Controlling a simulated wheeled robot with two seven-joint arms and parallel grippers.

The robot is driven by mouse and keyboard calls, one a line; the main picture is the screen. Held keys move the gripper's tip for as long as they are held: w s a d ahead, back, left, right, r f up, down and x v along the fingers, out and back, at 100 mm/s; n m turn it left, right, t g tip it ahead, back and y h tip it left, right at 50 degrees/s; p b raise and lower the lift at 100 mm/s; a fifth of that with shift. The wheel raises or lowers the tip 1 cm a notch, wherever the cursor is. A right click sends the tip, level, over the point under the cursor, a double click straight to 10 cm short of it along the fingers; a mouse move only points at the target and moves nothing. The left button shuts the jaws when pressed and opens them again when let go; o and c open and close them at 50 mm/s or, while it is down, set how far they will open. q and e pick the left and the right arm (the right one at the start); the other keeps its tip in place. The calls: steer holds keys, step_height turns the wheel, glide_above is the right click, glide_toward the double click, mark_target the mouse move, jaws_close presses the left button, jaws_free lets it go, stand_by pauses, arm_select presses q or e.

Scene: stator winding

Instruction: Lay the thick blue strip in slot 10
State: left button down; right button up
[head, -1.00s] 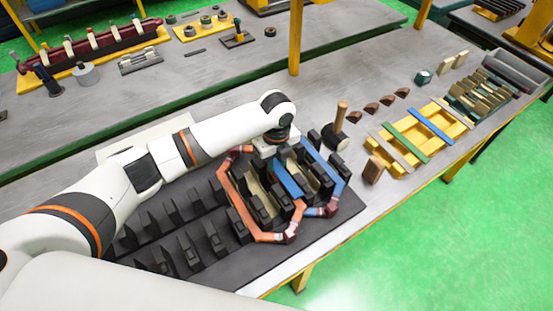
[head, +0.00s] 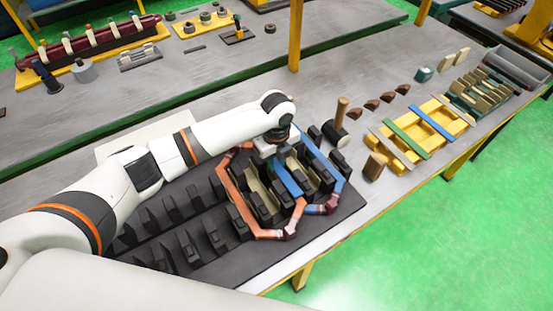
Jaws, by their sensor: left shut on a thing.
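My left gripper (head: 275,152) is over the far part of the dark slotted stator block (head: 210,265), pointing down. Its fingertips are largely hidden by its own body. It is shut on the far end of a blue strip (head: 288,180), which runs lengthwise between two rows of dark teeth, inside the orange coil and the blue coil. I cannot tell how deep the strip sits, and no slot numbers are legible. The orange coil (head: 237,196) and the blue coil (head: 336,186) lie around teeth on the block. My right gripper is not in view.
A yellow rack (head: 408,160) at the right holds green, blue and tan strips. A yellow post (head: 296,40) rises behind.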

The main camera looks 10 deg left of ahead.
mark_target(276, 165)
arm_select(q)
steer(key=shift+f, duration=0.45)
stand_by(0.6)
steer(key=c, duration=1.1)
jaws_free()
steer(key=shift+o, duration=0.2)
steer(key=shift+r, duration=0.15)
steer(key=shift+r+p, duration=0.65)
steer(key=shift+p, duration=0.2)
step_height(276, 165, up, 5)
steer(key=p, duration=0.5)
steer(key=shift+r, duration=0.2)
step_height(276, 165, up, 2)
steer(key=shift+r, duration=0.1)
